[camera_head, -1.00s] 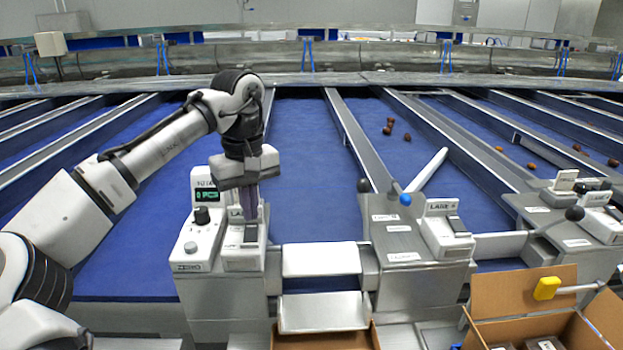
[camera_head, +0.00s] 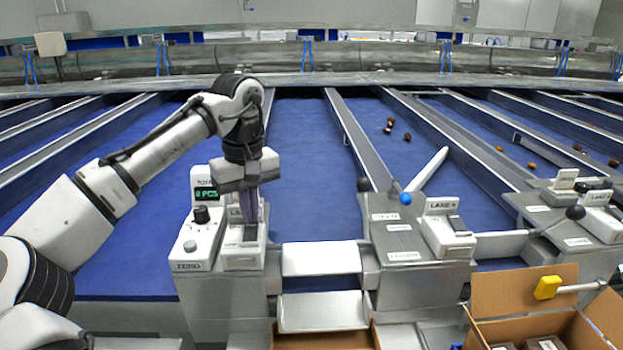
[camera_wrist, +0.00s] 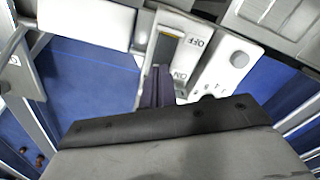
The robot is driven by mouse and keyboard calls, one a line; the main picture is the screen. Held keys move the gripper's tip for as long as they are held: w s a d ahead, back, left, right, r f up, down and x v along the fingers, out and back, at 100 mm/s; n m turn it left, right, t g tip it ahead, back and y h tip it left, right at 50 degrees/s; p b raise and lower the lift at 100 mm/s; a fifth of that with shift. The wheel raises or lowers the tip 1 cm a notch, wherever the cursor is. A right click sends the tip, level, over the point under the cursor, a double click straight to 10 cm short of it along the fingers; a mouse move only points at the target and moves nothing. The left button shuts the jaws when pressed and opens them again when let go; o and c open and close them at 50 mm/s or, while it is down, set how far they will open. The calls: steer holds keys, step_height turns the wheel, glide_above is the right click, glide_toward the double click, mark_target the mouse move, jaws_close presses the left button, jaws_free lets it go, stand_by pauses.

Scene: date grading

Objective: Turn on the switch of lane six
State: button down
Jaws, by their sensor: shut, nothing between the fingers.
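A white switch box (camera_head: 244,262) with a dark rocker switch (camera_head: 250,234) stands beside a counter showing 0 PCS. Its lane label is mostly hidden behind my fingers, so I cannot read the number. My gripper (camera_head: 248,221) is shut and empty, pointing down at this switch. In the wrist view the closed fingers (camera_wrist: 157,76) are at the ON end of the rocker (camera_wrist: 168,48); the OFF mark is at the other end. I cannot tell if they touch it, nor how the rocker is tilted. Another LANE switch box (camera_head: 446,237) stands to the right, its number unclear.
The counter box (camera_head: 190,245) with a black knob and ZERO button is just left of the switch. A blue-knobbed lever (camera_head: 405,199) stands to the right. An open cardboard box (camera_head: 520,290) is at lower right. Several dates (camera_head: 389,128) lie on the blue belt.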

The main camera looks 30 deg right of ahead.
steer(key=shift+f, duration=0.55)
stand_by(0.4)
step_height(320, 180, up, 7)
steer(key=p, duration=0.6)
stand_by(0.5)
